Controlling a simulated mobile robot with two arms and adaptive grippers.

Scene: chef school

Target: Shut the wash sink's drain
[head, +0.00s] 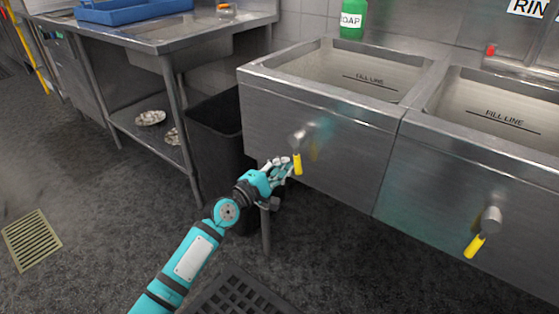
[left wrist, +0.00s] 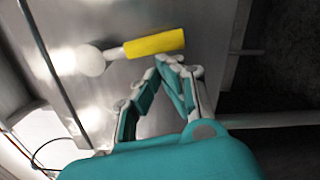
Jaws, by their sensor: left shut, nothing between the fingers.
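The wash sink (head: 290,125) is the left steel basin, with a green soap bottle (head: 353,20) behind it. Its drain lever (head: 297,163) sticks out of the front panel, with a yellow grip hanging straight down from a round metal knob. My left gripper (head: 288,165) is shut and empty, just left of the yellow grip. In the left wrist view, the closed fingertips (left wrist: 178,63) lie beside the yellow grip (left wrist: 155,44), close to its free end. I cannot tell whether they touch it. My right gripper is not in view.
A second sink (head: 470,180) adjoins on the right, its yellow lever (head: 475,245) slanting down to the left. A dark bin (head: 215,130) stands left of the wash sink. A steel table (head: 155,35) with a blue tray (head: 130,10) is farther left.

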